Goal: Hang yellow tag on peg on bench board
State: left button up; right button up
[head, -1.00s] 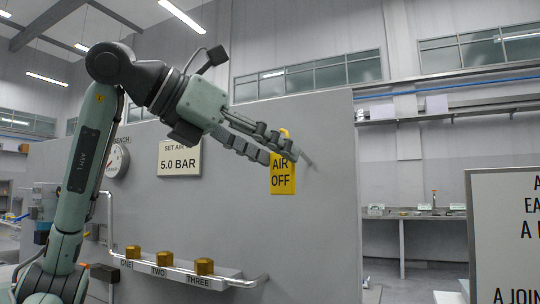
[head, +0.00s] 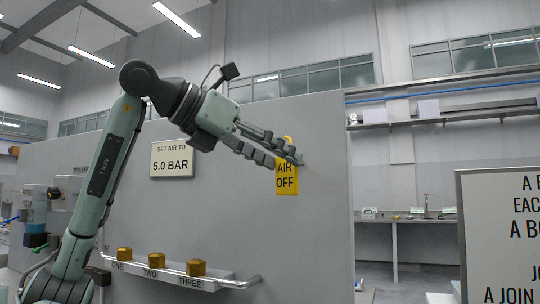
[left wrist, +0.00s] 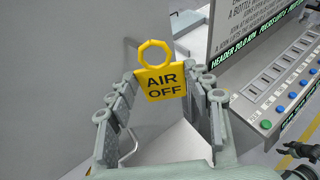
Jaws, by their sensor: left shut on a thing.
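The yellow tag (head: 286,181) reads AIR OFF and hangs upright from my left gripper (head: 292,157) in front of the grey bench board (head: 230,215). In the left wrist view the tag (left wrist: 160,83) sits between the fingertips of my left gripper (left wrist: 160,76), which is shut on it. Its yellow ring (left wrist: 154,53) stands above the plate, and I see no peg through it. In the head view the fingers cover part of the tag's top, and I cannot make out a peg for certain. A dark gripper, seemingly my right one (left wrist: 300,155), shows partly in the left wrist view.
A SET AIR TO 5.0 BAR sign (head: 172,159) is on the board. Below it a rail (head: 240,283) and a ledge with brass knobs (head: 154,259) stick out. A lettered panel (head: 500,235) stands at right. A button console (left wrist: 285,85) shows in the left wrist view.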

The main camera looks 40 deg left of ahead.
pick_arm(q)
jog(key=shift+w+a+f, duration=0.1)
jog(key=shift+w+a, duration=0.15)
jog(key=shift+w, duration=0.65)
jog(key=shift+w+a+f, duration=0.1)
jog(key=shift+w+a, duration=0.1)
jog(key=shift+w, duration=0.65)
jog(key=shift+w+a+f, duration=0.1)
jog(key=shift+w+f, duration=0.3)
jog(key=shift+w, duration=0.15)
jog(key=o, duration=1)
send_near(277, 161)
jog(key=shift+a, duration=0.1)
